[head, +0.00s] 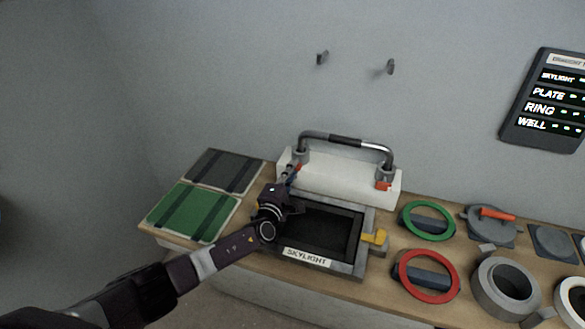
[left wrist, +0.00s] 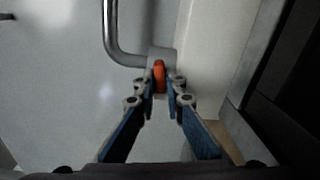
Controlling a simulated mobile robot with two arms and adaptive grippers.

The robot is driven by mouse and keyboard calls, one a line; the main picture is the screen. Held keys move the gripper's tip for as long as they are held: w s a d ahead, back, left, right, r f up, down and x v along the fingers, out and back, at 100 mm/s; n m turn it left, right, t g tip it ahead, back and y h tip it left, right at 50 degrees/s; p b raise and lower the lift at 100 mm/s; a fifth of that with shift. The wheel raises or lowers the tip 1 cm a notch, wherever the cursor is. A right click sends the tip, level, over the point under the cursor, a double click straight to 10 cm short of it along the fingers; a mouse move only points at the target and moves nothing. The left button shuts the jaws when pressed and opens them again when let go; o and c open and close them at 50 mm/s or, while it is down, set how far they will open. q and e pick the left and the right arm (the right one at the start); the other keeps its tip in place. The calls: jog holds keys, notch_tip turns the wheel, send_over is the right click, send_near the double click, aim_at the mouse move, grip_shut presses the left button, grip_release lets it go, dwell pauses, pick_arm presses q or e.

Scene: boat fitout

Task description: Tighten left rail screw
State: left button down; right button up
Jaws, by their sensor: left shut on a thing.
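The metal rail (head: 345,140) with a dark grip stands on a white block (head: 335,174) at the back of the bench. My left gripper (head: 291,176) reaches to the rail's left foot. In the left wrist view the orange left rail screw (left wrist: 159,76) sits between my left fingertips (left wrist: 161,86), which are shut on it. The rail tube (left wrist: 112,35) and its grey foot show just behind. In the head view the gripper hides most of this screw. The red right rail screw (head: 383,186) is uncovered at the right foot. My right gripper is not in view.
A skylight frame (head: 306,259) with a yellow latch (head: 374,237) lies in front of the block, partly under my arm. Green (head: 189,211) and dark panels (head: 223,171) lie left. Green (head: 428,220) and red rings (head: 429,275) lie right. A status board (head: 545,100) hangs on the wall.

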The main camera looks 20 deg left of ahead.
pick_arm(q)
jog(key=shift+f+m, duration=0.1)
jog(key=shift+m, duration=0.3)
jog(key=c, duration=2)
grip_release()
jog(key=shift+s+a, duration=0.15)
jog(key=shift+s, duration=2.85)
jog(key=shift+s+a, duration=0.1)
jog(key=shift+s, duration=2.9)
